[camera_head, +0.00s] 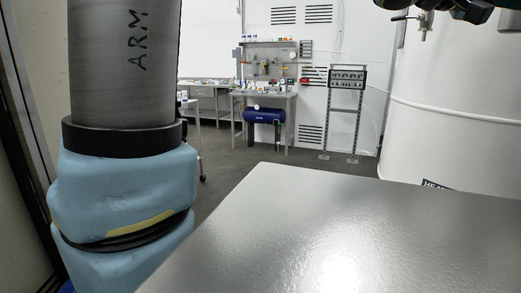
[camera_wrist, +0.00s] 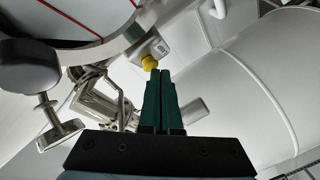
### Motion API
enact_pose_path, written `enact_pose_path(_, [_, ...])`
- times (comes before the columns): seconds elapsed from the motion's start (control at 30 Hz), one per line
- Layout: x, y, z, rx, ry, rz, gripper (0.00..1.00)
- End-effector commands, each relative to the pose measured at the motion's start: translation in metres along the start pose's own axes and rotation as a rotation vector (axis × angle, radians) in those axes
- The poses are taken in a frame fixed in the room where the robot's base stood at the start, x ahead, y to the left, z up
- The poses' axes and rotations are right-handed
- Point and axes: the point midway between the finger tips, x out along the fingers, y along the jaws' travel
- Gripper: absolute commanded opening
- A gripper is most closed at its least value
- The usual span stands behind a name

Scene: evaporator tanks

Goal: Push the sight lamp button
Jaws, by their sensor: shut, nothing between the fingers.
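A yellow button (camera_wrist: 149,62) sticks out of a small pale housing (camera_wrist: 148,46) in the wrist view, a little above the picture's middle. It looks like the sight lamp button. My gripper (camera_wrist: 161,73) is shut and empty, its two green fingers side by side. The fingertips appear just below and right of the button in the picture. I cannot tell whether they touch it. Neither the button nor my gripper can be made out in the head view.
In the wrist view, metal clamp hardware (camera_wrist: 100,98) and a dark knob (camera_wrist: 28,66) lie left of the fingers. A large white tank (camera_head: 450,100) stands at right in the head view. A workbench (camera_head: 265,97) and a metal stand (camera_head: 345,105) are farther back.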

Motion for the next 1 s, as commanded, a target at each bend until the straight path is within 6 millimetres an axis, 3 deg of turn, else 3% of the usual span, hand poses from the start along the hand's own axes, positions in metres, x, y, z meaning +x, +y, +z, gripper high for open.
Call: enact_pose_path(1.0, [0.0072, 0.0059, 0.0060, 0.000, -0.003, 0.002, 0.00])
